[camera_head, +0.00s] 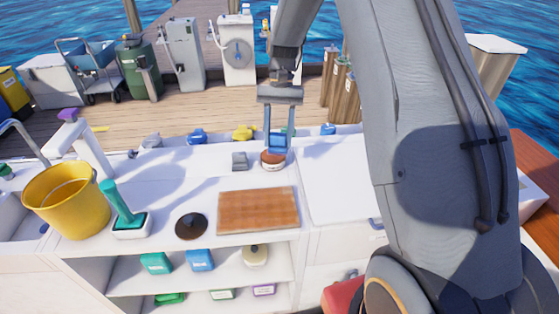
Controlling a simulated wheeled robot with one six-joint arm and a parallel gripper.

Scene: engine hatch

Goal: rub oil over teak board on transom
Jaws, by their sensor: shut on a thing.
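The teak board (258,211), flat, brown and rectangular, lies near the front edge of the white counter. My gripper (281,139) is above the counter behind the board and points down. It is shut on a small blue applicator (277,144). A shallow round tin (273,164) with reddish-brown contents, perhaps the oil, is directly beneath the applicator. I cannot tell whether the applicator touches the contents. The fingers partly hide the applicator.
A dark round disc (191,226) lies left of the board. A teal-handled brush (118,204) stands in a tray beside a yellow bucket (68,202). A small grey block (239,161) sits left of the tin. Shelves below the counter hold several coloured items.

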